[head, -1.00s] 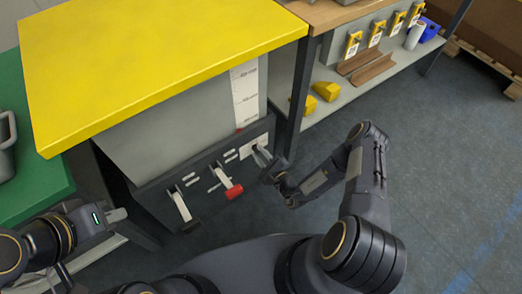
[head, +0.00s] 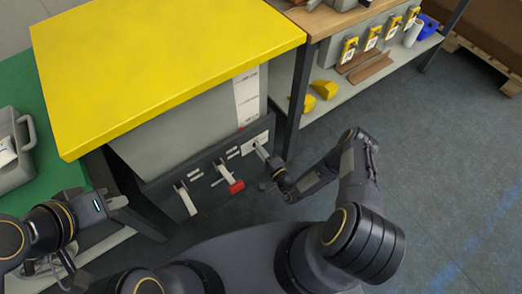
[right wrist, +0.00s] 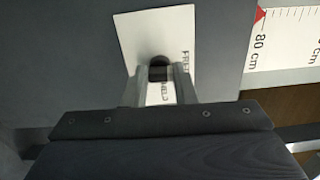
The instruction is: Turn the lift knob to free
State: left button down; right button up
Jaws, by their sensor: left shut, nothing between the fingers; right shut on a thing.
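The lift knob (right wrist: 160,67) is a small dark knob on a white plate (right wrist: 178,28) marked FREE and HELD. The plate is on the dark front panel under the yellow-topped lift table (head: 165,70). My right gripper (right wrist: 161,72) is shut on the knob, with one finger on each side. In the head view my right gripper (head: 261,150) hides most of the knob. Which marking the knob points to, I cannot tell. My left gripper (head: 116,202) is shut and empty, near the green table at the left.
The panel also carries a lever with a red end (head: 236,187) and a pale lever (head: 187,200). A height scale (right wrist: 285,35) is beside the knob plate. A grey bin (head: 15,155) stands on the green table (head: 52,180). Open floor lies at the right.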

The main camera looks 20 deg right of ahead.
jog(key=shift+n, duration=0.3)
jog(key=o, duration=1)
jog(key=p+v, duration=0.1)
jog(key=v, duration=0.7)
jog(key=shift+p, duration=0.3)
